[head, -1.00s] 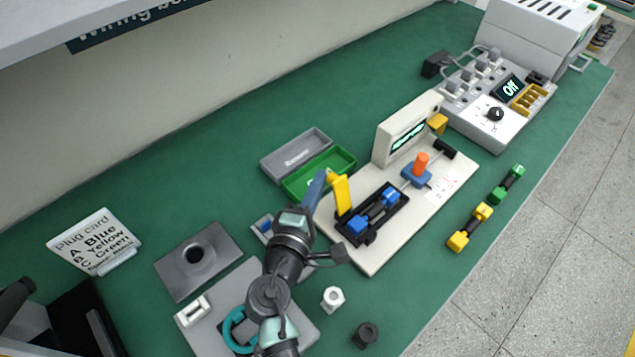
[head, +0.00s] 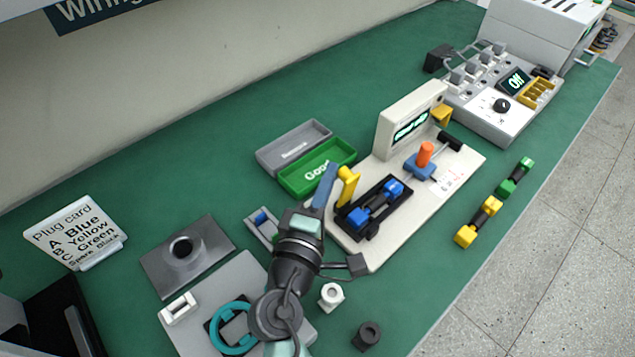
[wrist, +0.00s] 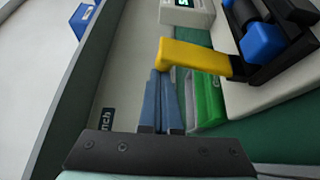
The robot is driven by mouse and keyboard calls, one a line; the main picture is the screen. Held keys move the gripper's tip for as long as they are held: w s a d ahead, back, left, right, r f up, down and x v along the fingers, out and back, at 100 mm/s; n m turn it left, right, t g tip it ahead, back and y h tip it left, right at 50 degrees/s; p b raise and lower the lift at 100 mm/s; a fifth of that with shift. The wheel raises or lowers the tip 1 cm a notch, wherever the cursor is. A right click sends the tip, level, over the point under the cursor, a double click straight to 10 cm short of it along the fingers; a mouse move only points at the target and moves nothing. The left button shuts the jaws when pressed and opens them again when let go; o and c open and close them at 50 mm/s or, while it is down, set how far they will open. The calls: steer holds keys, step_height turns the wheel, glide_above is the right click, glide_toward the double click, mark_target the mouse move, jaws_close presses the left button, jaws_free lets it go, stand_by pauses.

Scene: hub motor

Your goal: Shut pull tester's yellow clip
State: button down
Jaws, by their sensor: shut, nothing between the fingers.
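The pull tester (head: 400,215) is a pale board with a display and a black cradle (head: 353,226) holding a blue-ended part (head: 375,207). Its yellow clip (head: 347,184) stands raised at the cradle's left end, not folded down over it. In the wrist view the clip (wrist: 200,58) reaches left from the cradle, its bent end just beyond my fingertips. My gripper (head: 332,168) is shut and empty, its blue fingers side by side just left of the clip. In the wrist view the fingertips (wrist: 160,73) are close to the clip; I cannot tell whether they touch.
A green tray (head: 318,168) and a grey tray (head: 293,146) lie behind my gripper. An orange-topped blue slider (head: 424,160) sits farther along the tester. A yellow-ended part (head: 478,222) and a green-ended part (head: 515,177) lie on clear mat at right.

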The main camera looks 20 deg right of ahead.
mark_target(356, 181)
steer(key=shift+s+d+f+m+t+h+b, duration=0.2)
steer(key=shift+s+m+b, duration=0.2)
steer(key=shift+b, duration=0.2)
steer(key=shift+s+d+f+m+t+h+b, duration=0.1)
steer(key=shift+s+f+m+t+b, duration=0.15)
steer(key=shift+m+b, duration=0.3)
steer(key=shift+s+d+r+b, duration=0.2)
steer(key=shift+s+r+b, duration=0.05)
steer(key=shift+s+b, duration=0.5)
steer(key=shift+s+d+f+b, duration=0.15)
steer(key=shift+s+d+b, duration=0.05)
steer(key=shift+s+b, duration=0.2)
steer(key=shift+s+d+f+b, duration=0.15)
steer(key=shift+s+b, duration=0.1)
steer(key=shift+s, duration=0.25)
steer(key=shift+s+d+f+b, duration=0.3)
steer(key=shift+s+f+b, duration=0.25)
steer(key=shift+s+b, duration=0.25)
steer(key=shift+s+f, duration=0.1)
steer(key=shift+s, duration=0.05)
steer(key=b+v, duration=0.2)
steer(key=v, duration=1)
steer(key=shift+f, duration=0.15)
steer(key=shift+s+a+b, duration=0.3)
steer(key=shift+s+a, duration=0.05)
